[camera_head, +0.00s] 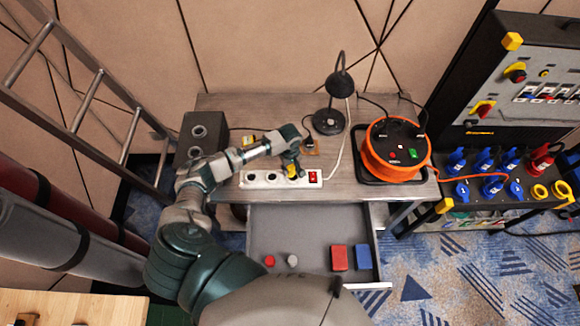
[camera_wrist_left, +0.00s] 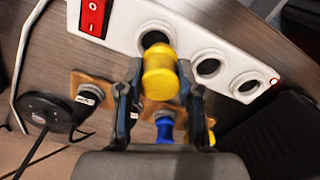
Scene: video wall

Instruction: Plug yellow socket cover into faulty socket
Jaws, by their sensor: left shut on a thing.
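A white power strip (camera_head: 257,180) with round sockets and a red switch (camera_head: 313,177) lies along the front of the desk. It also shows in the left wrist view (camera_wrist_left: 124,22). My left gripper (camera_head: 291,166) is over the switch end of the strip, shut on the yellow socket cover (camera_head: 292,172). In the left wrist view the cover (camera_wrist_left: 160,76) sits between the two fingertips (camera_wrist_left: 160,90), in front of the socket nearest the switch and partly hiding it. I cannot tell whether it touches the socket. Two other sockets (camera_wrist_left: 208,67) show open. My right gripper is out of view.
A black lamp (camera_head: 328,121) and an orange cable reel (camera_head: 394,150) stand on the desk. Behind the strip are wooden plates with a plug (camera_wrist_left: 88,94) and a blue piece (camera_wrist_left: 165,130). An open drawer (camera_head: 300,225) holds red and blue blocks. A ladder (camera_head: 90,92) leans left.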

